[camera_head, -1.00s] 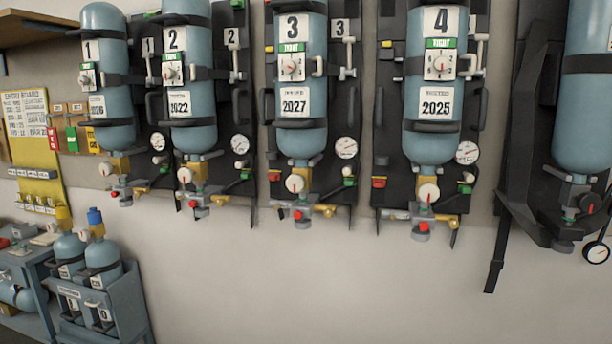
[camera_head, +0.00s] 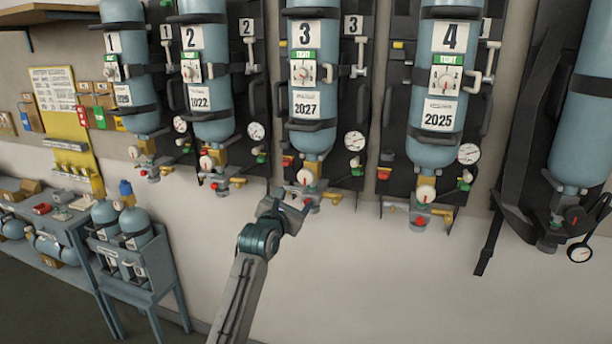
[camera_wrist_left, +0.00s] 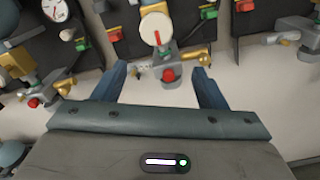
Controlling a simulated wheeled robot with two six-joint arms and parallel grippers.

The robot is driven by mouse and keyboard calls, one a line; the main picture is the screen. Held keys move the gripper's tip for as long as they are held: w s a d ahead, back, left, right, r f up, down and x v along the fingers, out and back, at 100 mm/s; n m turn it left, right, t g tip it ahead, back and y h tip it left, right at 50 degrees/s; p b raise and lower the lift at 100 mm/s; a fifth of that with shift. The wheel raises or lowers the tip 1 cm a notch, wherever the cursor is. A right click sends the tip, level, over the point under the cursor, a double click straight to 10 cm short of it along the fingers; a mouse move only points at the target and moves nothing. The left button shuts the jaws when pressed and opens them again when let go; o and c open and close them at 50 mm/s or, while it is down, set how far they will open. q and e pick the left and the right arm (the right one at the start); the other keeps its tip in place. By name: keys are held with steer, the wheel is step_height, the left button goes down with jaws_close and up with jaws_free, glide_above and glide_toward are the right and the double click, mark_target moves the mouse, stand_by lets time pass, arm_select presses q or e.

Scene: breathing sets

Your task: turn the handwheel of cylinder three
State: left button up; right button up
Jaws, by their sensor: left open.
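Cylinder three (camera_head: 303,75) is a blue-grey tank strapped upright to a dark wall plate, with a "3" label, a dial and a "2027" label. Below its neck is a white round knob (camera_head: 306,177) with a red mark; I cannot tell for certain that this is the handwheel. In the left wrist view the white knob (camera_wrist_left: 154,31) is above a red knob (camera_wrist_left: 168,75) on a grey valve body. My left gripper (camera_head: 290,202) is just below the white knob. In the wrist view its open fingers (camera_wrist_left: 160,72) stand either side of the red knob, with nothing held. My right gripper is out of view.
Cylinder two (camera_head: 207,75) hangs to the left and cylinder four (camera_head: 438,100) to the right, with similar valves. A gauge (camera_head: 355,140) is right of cylinder three's neck. A blue cart (camera_head: 150,275) stands lower left. The wall below the valves is clear.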

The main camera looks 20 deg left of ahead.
mark_target(304, 179)
arm_select(q)
steer(key=shift+n, duration=0.3)
steer(key=w+p, duration=0.1)
steer(key=w, duration=0.2)
steer(key=w+r+p, duration=0.1)
steer(key=w, duration=0.2)
steer(key=w+r+p, duration=0.1)
steer(key=w+p, duration=0.1)
steer(key=w, duration=0.1)
steer(key=shift+d+r, duration=0.15)
steer(key=shift+w+p, duration=0.35)
steer(key=shift+w, duration=0.6)
steer(key=c, duration=1)
